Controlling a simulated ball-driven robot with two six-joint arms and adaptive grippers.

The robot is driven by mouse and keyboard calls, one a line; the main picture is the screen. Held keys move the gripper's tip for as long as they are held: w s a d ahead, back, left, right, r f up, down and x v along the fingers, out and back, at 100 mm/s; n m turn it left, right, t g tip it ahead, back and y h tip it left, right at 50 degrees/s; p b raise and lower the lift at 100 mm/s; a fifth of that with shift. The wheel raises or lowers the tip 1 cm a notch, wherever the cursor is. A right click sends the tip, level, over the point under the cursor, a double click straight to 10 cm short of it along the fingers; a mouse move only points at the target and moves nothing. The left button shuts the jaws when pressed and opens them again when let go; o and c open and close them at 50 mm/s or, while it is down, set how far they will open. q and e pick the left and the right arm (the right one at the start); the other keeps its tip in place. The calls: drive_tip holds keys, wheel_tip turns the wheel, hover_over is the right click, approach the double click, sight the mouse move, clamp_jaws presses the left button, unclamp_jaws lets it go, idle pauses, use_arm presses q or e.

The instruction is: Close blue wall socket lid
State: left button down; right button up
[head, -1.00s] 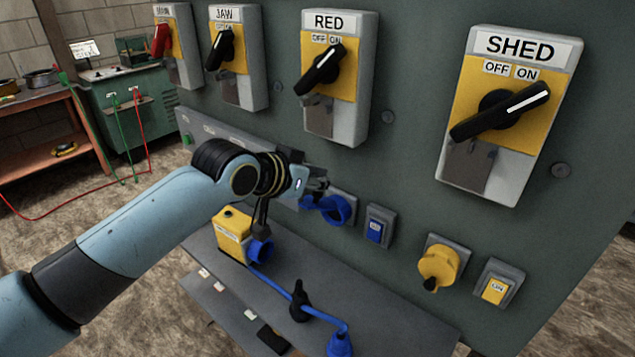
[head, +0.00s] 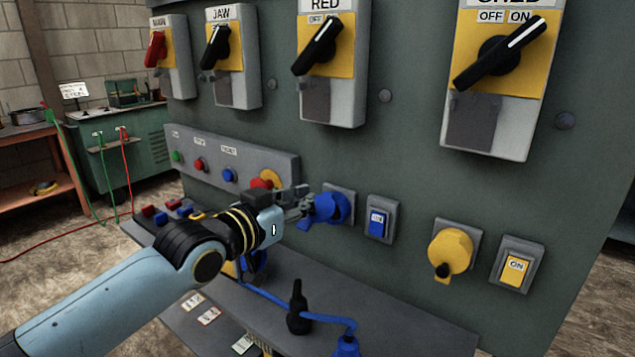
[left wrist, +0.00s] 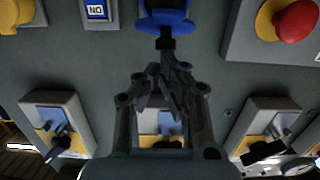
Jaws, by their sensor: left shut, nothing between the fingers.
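The blue wall socket (head: 335,207) is on the grey-green panel, left of the blue switch. A blue part that looks like its lid juts out toward my gripper; how far it stands open is hard to tell. My left gripper (head: 304,203) is shut and empty, with its tips just left of the socket, close to the blue part. In the left wrist view, the blue socket (left wrist: 165,22) is at the top centre, just beyond the shut fingertips (left wrist: 168,82). I cannot tell whether they touch it. My right gripper is not in view.
A blue switch (head: 378,222) and a yellow socket (head: 450,252) are to the right. A button box with a red stop button (head: 262,184) is behind my left wrist. Below, a shelf (head: 390,325) carries a blue cable (head: 270,296) and a black-handled item (head: 298,308).

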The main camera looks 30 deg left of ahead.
sight(305, 230)
use_arm(q)
wheel_tip(305, 230, down, 5)
drive_tip(key=t+b, duration=0.4)
drive_tip(key=b, duration=0.5)
drive_tip(key=shift+s+h+b, duration=0.15)
drive_tip(key=shift+h+b, duration=0.15)
drive_tip(key=shift+b, duration=0.05)
drive_tip(key=shift+w+f+b, duration=0.25)
drive_tip(key=shift+f+b, duration=0.2)
drive_tip(key=shift+f, duration=0.15)
drive_tip(key=shift+w+f+b, duration=0.25)
drive_tip(key=shift+f+b, duration=0.2)
drive_tip(key=shift+f, duration=0.1)
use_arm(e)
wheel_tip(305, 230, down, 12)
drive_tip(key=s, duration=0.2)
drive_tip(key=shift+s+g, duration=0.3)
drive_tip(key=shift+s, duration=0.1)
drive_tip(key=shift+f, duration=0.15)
